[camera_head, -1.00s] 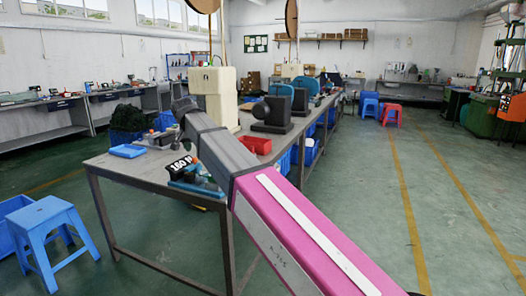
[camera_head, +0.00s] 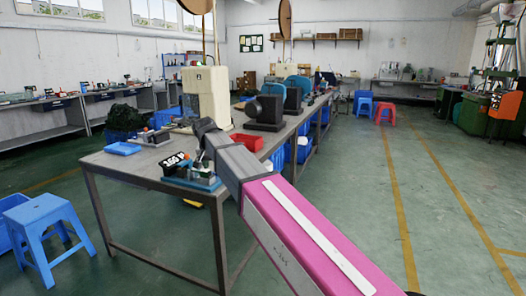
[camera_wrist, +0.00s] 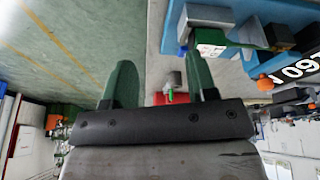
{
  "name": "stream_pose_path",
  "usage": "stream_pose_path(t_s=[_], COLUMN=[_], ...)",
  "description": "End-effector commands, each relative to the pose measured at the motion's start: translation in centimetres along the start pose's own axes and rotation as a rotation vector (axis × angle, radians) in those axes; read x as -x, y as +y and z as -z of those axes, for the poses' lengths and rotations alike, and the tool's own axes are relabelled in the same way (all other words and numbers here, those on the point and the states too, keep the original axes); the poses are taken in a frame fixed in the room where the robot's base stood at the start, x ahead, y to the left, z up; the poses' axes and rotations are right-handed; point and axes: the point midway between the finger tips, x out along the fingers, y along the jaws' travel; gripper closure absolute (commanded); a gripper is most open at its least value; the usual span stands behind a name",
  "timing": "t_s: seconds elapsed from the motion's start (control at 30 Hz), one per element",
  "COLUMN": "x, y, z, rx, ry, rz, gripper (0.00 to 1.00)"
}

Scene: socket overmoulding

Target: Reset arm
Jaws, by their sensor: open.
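In the wrist view my gripper (camera_wrist: 160,76) is open, its two dark green fingers wide apart, with nothing held between them. In the head view my pink and grey arm reaches over the near end of the grey table (camera_head: 130,172); its fingers cannot be made out there. A small blue-based fixture (camera_head: 202,182) with a black numbered block (camera_head: 173,163) stands on the table just left of the arm. The wrist view shows the fixture's blue base (camera_wrist: 178,22) at upper right, apart from the fingers.
A red tray (camera_head: 247,141) lies right of the arm's end, and a blue tray (camera_head: 123,148) at the table's left corner. A cream machine (camera_head: 207,95) and dark machine (camera_head: 266,112) stand behind. A blue stool (camera_head: 42,232) stands left.

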Motion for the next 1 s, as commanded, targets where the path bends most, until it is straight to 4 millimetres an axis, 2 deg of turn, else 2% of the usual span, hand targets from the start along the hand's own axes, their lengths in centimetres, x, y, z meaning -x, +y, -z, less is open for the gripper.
stream_pose_path(t_s=[0.17,0.27,0.4,0.6,0.8,1.0], x=[-5.1,-8.8,-13.7,-19.5,-23.9,-26.7], y=[5.3,9.3,15.3,23.4,30.8,36.5], z=[-1.4,-2.7,-5.1,-9.6,-15.3,-20.8], rx=[0.017,0.033,0.052,0.074,0.086,0.091], ry=[-0.041,-0.072,-0.121,-0.188,-0.251,-0.299], rz=[-0.014,-0.02,-0.023,-0.014,0.006,0.033], gripper=[0.48,0.48,0.48,0.48,0.48,0.48])
